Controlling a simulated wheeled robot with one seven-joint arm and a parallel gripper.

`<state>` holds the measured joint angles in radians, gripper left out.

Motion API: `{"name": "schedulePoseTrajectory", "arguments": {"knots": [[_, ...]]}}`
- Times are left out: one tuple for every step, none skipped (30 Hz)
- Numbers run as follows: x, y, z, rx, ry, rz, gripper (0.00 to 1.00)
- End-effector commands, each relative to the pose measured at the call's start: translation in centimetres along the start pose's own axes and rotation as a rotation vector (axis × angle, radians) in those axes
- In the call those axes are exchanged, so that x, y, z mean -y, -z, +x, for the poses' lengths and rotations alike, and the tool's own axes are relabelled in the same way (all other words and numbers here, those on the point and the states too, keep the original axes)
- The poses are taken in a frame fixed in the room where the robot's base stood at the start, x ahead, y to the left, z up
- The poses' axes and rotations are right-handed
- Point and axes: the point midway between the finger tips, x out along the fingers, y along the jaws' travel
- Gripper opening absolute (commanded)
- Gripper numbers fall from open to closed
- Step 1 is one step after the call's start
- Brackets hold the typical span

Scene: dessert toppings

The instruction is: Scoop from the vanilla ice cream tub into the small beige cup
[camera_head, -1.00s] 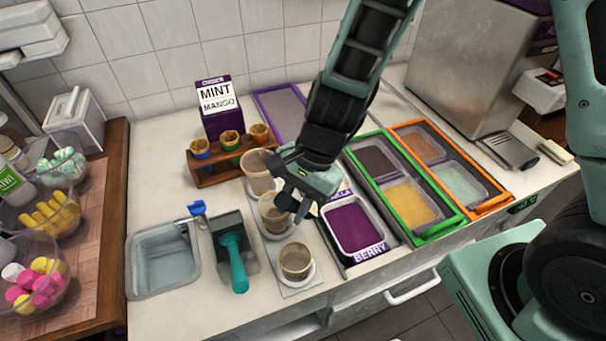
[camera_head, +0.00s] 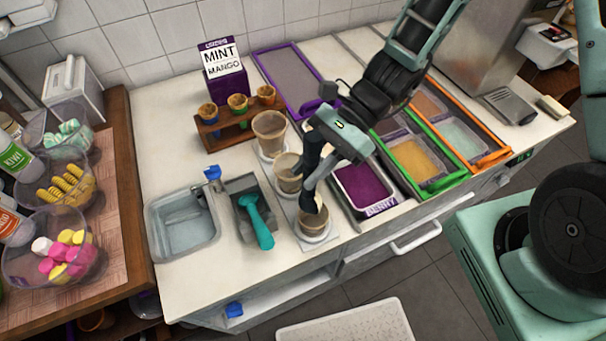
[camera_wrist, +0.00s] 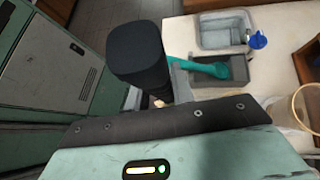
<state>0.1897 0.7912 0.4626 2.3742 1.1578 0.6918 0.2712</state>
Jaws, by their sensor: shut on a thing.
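The small beige cup (camera_head: 318,226) stands at the front of a row of three cups, on a round pale base. My gripper (camera_head: 310,198) is down at this cup with its jaws shut on it; the dark fingers hide part of its rim. In the wrist view a dark finger fills the middle, and only a sliver of beige shows beside it. The teal-handled scoop (camera_head: 257,221) rests in a grey holder (camera_head: 238,187) left of the cup; it also shows in the wrist view (camera_wrist: 212,68). The vanilla tub is hidden behind my gripper and arm.
Two larger cups, a middle one (camera_head: 287,177) and a back one (camera_head: 269,132), stand close behind. The berry tub (camera_head: 382,205) is to the right, with green-framed and orange-framed trays beyond. A sink (camera_head: 183,224) is left. The counter's front edge is near the cup.

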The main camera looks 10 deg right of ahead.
Motion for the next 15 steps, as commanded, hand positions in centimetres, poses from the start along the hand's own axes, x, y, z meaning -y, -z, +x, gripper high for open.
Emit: {"name": "schedulePoseTrajectory", "arguments": {"knots": [[0.3,0.6,-0.4,0.048,0.002,0.026,0.0],[0.5,1.0,-0.4,0.076,0.0,0.039,0.0],[0.6,1.4,-0.7,0.114,-0.001,0.055,0.0],[0.7,1.7,-0.8,0.142,-0.002,0.067,0.0],[0.8,2.0,-1.0,0.169,-0.003,0.079,0.0],[1.0,2.4,-1.2,0.207,-0.005,0.097,0.0],[1.1,2.7,-1.4,0.235,-0.005,0.109,0.0],[1.2,2.9,-1.7,0.263,-0.007,0.122,0.0],[1.3,3.1,-1.9,0.3,-0.009,0.138,0.0],[1.4,3.4,-2.1,0.328,-0.01,0.151,0.0],[1.5,3.7,-2.2,0.355,-0.01,0.163,0.0],[1.6,4.0,-2.4,0.389,-0.012,0.177,0.0],[1.7,4.3,-2.5,0.414,-0.013,0.188,0.0],[1.8,4.6,-2.6,0.437,-0.015,0.199,0.0],[1.9,5.0,-2.7,0.466,-0.016,0.212,0.0]]}}
